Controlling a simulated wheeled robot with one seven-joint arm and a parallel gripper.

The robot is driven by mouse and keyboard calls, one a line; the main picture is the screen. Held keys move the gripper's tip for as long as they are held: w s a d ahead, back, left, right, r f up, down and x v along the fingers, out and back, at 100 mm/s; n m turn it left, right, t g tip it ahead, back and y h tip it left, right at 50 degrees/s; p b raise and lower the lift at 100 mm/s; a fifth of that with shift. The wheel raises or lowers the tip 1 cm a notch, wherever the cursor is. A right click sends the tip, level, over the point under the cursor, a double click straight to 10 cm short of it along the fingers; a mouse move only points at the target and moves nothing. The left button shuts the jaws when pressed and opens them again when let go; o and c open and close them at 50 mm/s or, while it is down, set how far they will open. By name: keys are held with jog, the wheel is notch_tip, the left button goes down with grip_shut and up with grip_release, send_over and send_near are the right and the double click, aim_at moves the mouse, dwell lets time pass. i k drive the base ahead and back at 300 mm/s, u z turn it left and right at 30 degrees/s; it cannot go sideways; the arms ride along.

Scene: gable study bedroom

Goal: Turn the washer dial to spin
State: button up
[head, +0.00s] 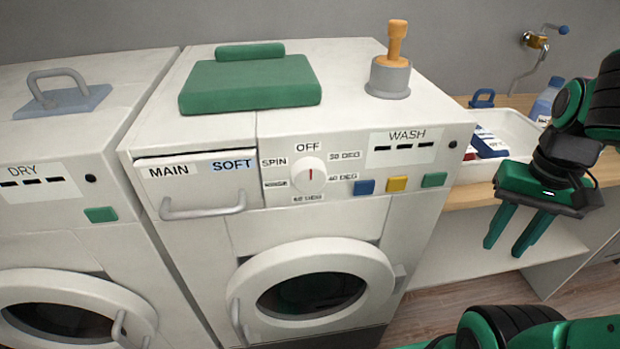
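The washer (340,225) stands in the middle of the head view, with a "WASH" label on its front panel. Its dial (309,174) is a round white knob with a red pointer mark. The mark points up toward the word OFF. The SPIN label (274,162) is at the dial's upper left; several other setting labels surround the dial. My gripper (515,250) is to the right of the washer, fingers pointing down, spread apart and empty. It is well clear of the dial.
A dryer (50,215) stands at left. The washer has a detergent drawer (200,185), blue, yellow and green buttons, and a round door (310,290) with a handle. A green box (250,85) and a grey holder (388,80) are on top. A white tray (515,130) sits on the right counter.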

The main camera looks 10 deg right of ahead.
aim_at(309, 174)
jog(key=z, duration=0.75)
jog(key=k, duration=1.4)
jog(key=u, duration=0.2)
